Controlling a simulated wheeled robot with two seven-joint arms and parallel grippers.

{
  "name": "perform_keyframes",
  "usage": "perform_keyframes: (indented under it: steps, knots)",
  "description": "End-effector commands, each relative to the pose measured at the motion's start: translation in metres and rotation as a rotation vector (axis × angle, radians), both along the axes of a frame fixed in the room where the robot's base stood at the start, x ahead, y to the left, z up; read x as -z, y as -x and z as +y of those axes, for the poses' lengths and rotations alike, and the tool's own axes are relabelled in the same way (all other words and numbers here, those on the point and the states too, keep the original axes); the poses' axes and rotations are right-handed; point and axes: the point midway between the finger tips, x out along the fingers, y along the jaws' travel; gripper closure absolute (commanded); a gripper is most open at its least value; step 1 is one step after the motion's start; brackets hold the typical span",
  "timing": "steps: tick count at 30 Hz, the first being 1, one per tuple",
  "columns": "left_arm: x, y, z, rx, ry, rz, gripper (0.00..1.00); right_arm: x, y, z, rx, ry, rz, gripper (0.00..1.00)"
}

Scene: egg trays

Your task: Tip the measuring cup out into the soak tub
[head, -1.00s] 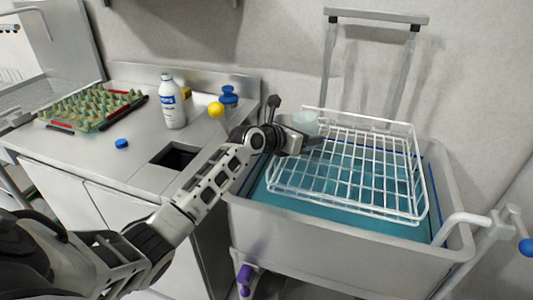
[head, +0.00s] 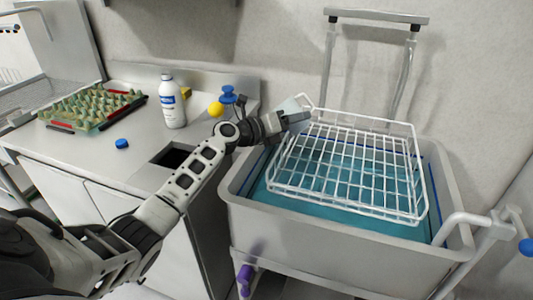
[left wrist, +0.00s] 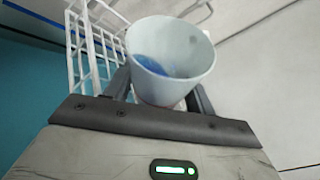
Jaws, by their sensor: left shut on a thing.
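The measuring cup (left wrist: 168,62) is a pale, translucent cup with a little blue visible inside. In the left wrist view it sits between the fingers of my left gripper (left wrist: 165,98), which is shut on it. In the head view the cup (head: 292,105) is tilted and partly hidden behind my left gripper (head: 290,120), above the back left rim of the soak tub. The soak tub (head: 345,240) is a large grey basin with teal liquid (head: 320,208) in it. My right gripper is not in view.
A white wire rack (head: 420,190) sits in the tub. On the counter to the left are a white bottle (head: 173,108), a blue cap (head: 122,143), a yellow ball (head: 216,109) and a green egg tray (head: 75,122). A dark square opening (head: 172,157) is in the counter.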

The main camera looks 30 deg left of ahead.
Motion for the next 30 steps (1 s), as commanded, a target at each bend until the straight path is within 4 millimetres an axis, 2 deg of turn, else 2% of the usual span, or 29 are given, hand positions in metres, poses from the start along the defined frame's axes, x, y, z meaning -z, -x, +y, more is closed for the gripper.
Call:
perform_keyframes:
  steps: [12, 30]
  knots:
    - [0.0062, -0.0001, -0.0017, 0.000, 0.142, -0.005, 0.70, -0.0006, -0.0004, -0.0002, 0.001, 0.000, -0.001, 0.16]
    - [-0.0009, -0.0001, -0.0014, 0.000, 0.253, -0.009, 0.70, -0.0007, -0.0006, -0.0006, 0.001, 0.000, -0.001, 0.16]
